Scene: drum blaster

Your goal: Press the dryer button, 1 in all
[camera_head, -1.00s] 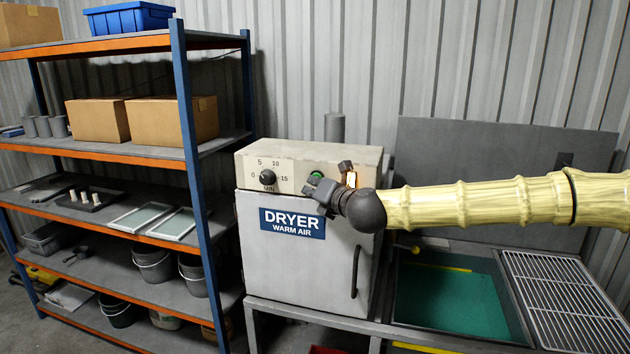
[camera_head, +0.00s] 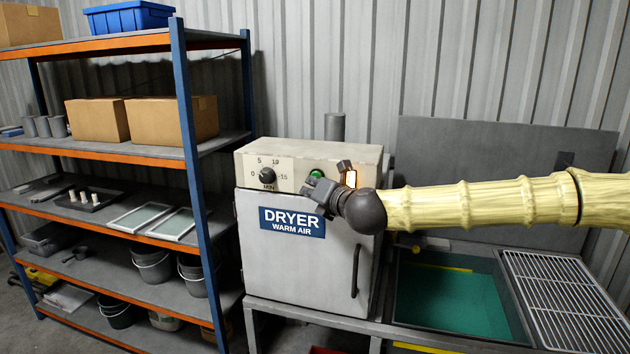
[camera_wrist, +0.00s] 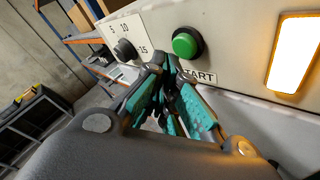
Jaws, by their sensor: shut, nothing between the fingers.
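The dryer (camera_head: 300,260) is a pale box with a blue DRYER WARM AIR label. My gripper (camera_head: 311,187) is shut and empty in front of the panel, just below the button in the head view. In the wrist view its fingertips (camera_wrist: 164,66) are below and left of the button, which is in plain sight. They look apart from the button. A lamp (camera_wrist: 293,52) right of the button glows orange-white.
A black timer dial (camera_wrist: 125,49) is left of the button. The dryer door has a dark handle (camera_head: 355,271). A loaded shelf rack (camera_head: 186,130) stands left. A green-floored basin (camera_head: 450,305) and a wire rack (camera_head: 565,295) are at right.

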